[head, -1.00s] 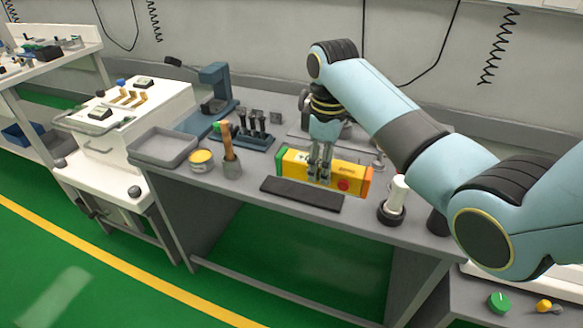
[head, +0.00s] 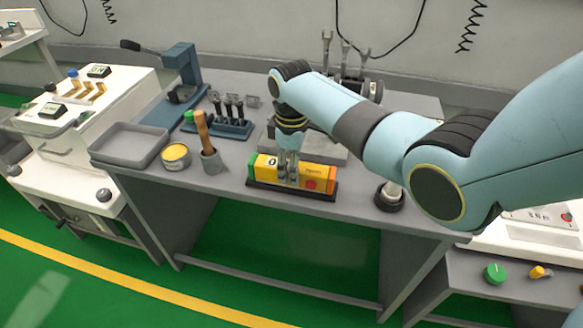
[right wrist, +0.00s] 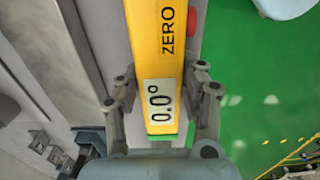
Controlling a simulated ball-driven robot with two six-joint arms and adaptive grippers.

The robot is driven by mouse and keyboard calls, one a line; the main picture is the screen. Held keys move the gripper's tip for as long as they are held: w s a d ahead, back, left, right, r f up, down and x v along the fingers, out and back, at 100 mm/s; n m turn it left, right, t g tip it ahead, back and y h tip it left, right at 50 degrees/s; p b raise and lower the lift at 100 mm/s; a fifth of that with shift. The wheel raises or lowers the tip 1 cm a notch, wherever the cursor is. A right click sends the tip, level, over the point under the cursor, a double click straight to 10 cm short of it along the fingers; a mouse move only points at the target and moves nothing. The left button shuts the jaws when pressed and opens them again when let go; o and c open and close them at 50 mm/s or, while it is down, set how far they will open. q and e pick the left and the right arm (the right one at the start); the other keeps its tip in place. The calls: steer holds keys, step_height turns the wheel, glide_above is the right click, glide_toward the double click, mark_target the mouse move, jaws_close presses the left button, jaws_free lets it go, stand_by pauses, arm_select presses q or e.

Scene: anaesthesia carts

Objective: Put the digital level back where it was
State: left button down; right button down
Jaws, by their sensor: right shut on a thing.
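The digital level (head: 320,174) is a yellow bar with a green end on the left, an orange end on the right and a red button. My right gripper (head: 292,178) is shut on it from above, near its middle. The level is over the dark flat pad (head: 282,189) at the table's front edge, lined up with it. I cannot tell if it touches the pad. In the right wrist view the level (right wrist: 153,45) lies between the fingers, showing "0.0°" and "ZERO". My left gripper is not in view.
A dark round stand (head: 389,197) is to the right. A grey slab (head: 325,146) lies behind.

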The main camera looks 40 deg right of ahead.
steer(key=shift+w, duration=0.1)
steer(key=shift+f, duration=0.1)
steer(key=c, duration=1)
jaws_free()
steer(key=shift+c, duration=0.2)
steer(key=shift+o, duration=1.4)
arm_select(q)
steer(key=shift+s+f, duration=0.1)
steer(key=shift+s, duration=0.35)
arm_select(e)
steer(key=shift+r, duration=0.2)
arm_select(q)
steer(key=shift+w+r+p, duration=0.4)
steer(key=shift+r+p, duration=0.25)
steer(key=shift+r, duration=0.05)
arm_select(e)
step_height(320, 180, up, 12)
